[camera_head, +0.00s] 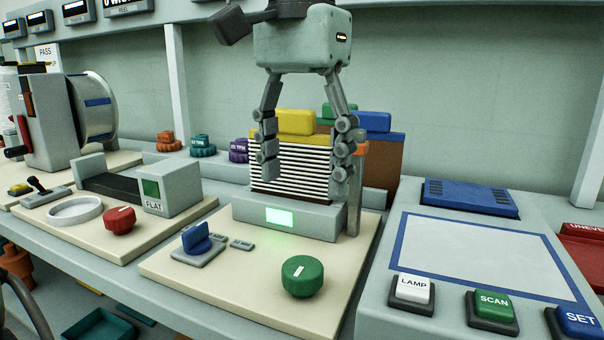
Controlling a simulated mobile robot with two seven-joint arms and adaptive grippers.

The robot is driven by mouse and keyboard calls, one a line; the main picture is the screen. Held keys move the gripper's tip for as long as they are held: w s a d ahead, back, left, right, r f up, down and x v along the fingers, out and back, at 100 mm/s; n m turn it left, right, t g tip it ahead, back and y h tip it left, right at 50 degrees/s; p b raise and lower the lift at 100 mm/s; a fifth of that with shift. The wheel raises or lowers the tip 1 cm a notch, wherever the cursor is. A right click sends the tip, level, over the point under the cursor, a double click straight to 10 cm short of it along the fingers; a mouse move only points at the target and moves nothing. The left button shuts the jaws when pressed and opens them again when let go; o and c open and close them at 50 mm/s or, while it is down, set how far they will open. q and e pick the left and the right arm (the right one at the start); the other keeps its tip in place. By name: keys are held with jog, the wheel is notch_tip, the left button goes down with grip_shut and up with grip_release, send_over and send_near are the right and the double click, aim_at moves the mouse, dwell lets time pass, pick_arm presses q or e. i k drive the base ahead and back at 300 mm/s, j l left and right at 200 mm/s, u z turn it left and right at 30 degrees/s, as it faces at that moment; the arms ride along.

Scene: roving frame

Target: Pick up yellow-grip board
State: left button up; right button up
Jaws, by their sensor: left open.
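The yellow-grip board (295,122) stands upright at the centre of the camera_head view. It has a yellow block on top and a face with white stripes. Its lower edge meets a grey base with a lit green display (280,217). My left gripper (305,178) comes down from above and is open. Its two fingers hang in front of the left and right parts of the striped face in the picture. I cannot tell whether they touch the board. My right gripper is not in view.
A blue-grip board (372,122) and a green grip (328,112) stand close behind. A green knob (302,276) and blue switch (196,239) are in front. A scanner panel (475,253) is at right, a red knob (120,220) and reel machine (60,118) at left.

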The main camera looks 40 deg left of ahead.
aim_at(304, 154)
jog(key=k, duration=1.5)
